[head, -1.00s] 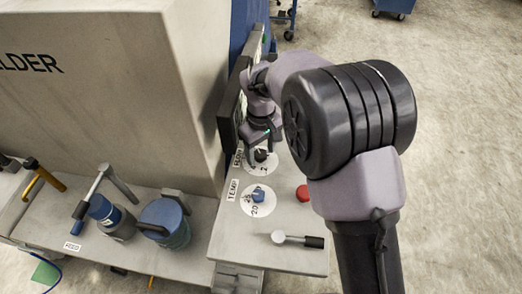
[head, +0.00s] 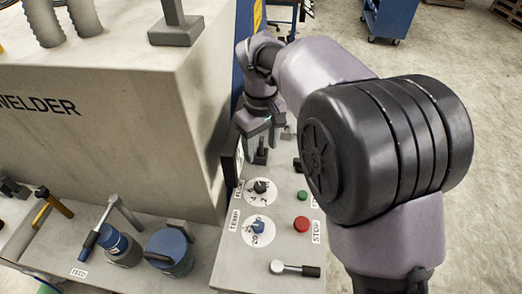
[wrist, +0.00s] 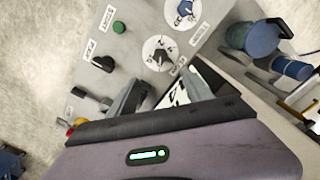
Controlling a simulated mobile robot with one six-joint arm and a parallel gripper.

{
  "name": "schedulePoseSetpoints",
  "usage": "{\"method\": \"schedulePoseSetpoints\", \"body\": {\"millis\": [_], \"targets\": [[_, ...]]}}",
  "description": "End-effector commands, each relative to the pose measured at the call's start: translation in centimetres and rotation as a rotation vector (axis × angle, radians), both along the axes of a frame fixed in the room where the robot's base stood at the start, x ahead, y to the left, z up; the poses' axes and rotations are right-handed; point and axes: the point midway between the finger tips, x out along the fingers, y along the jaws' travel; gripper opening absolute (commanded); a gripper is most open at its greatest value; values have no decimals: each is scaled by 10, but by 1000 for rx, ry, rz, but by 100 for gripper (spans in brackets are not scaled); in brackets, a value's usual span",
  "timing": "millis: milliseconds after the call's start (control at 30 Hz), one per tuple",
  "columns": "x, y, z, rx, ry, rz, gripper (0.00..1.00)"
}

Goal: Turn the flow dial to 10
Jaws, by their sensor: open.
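The flow dial is a black knob (head: 260,186) on a white numbered disc labelled FLOW, on the light panel. It also shows in the wrist view (wrist: 160,56), just beyond the fingertips; its exact setting is too small to read. My gripper (head: 263,142) is above the panel, behind the flow dial and apart from it. In the wrist view its two fingers (wrist: 166,88) are spread with nothing between them.
The blue TEMP knob (head: 258,227) sits in front of the flow dial. A red STOP button (head: 301,224), a green button (head: 302,195) and a black-handled lever (head: 295,269) are nearby. The welder housing (head: 120,120) rises on the left.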

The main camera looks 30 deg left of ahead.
Motion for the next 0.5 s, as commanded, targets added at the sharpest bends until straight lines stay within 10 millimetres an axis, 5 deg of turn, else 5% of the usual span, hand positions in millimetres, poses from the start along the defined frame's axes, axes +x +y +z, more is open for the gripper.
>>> {"method": "schedulePoseSetpoints", "body": {"millis": [267,500], "targets": [[4,-6,-4,14,20,64,59],[31,-44,-18,255,99,690,59]]}}
